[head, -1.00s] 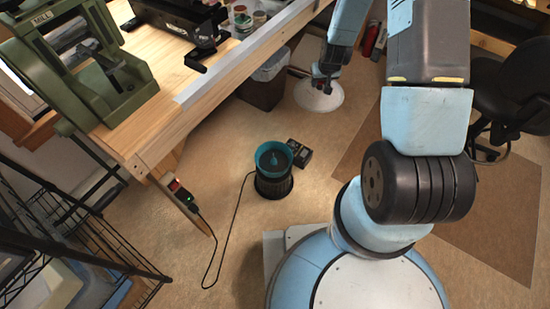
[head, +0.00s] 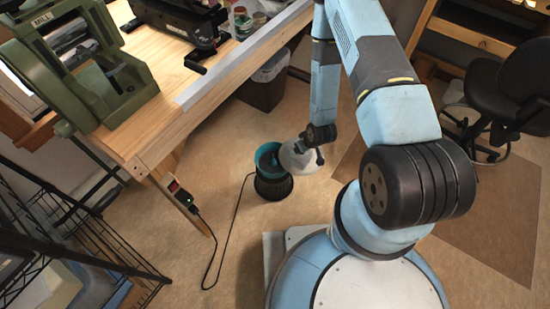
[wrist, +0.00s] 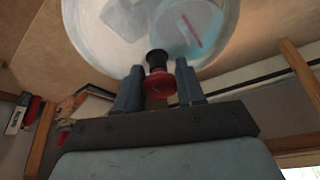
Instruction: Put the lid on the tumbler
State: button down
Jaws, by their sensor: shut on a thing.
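The tumbler (head: 272,188) stands upright on the floor, a teal bowl on a dark ribbed base. The lid (head: 295,160) is a clear, whitish dome. In the head view it overlaps the bowl's right side and appears tilted; its exact height above the rim is hard to tell. My gripper (head: 319,136) is to the upper right of the tumbler, shut on the lid's knob. In the wrist view my gripper (wrist: 158,80) has one finger on each side of the black and red knob (wrist: 159,62). Through the lid (wrist: 105,35) a pale blue round shape shows.
The wooden workbench (head: 150,135) with a green mill (head: 80,75) stands at the left. A power cord (head: 225,240) runs across the floor from the bench leg to the tumbler. A bin (head: 264,90) stands behind, a black wire rack (head: 70,240) at lower left.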

aim_at(283, 147)
jog(key=w+a+f, duration=0.1)
jog(key=a, duration=0.1)
jog(key=w+a+f, duration=0.1)
jog(key=w+a, duration=0.1)
jog(key=a, duration=0.1)
jog(key=w+a+f, duration=0.2)
jog(key=shift+a, duration=0.25)
jog(key=shift+s+a+x, duration=0.1)
jog(key=shift+a+x, duration=0.25)
jog(key=shift+x, duration=1.35)
jog(key=shift+s+a+x, duration=0.1)
jog(key=shift+a+x, duration=0.25)
jog(key=shift+x, duration=1.3)
jog(key=shift+s+a+x, duration=0.1)
jog(key=shift+a+x, duration=0.25)
jog(key=shift+x, duration=1.35)
jog(key=c, duration=0.7)
grip_release()
jog(key=shift+r, duration=0.15)
jog(key=shift+r, duration=0.1)
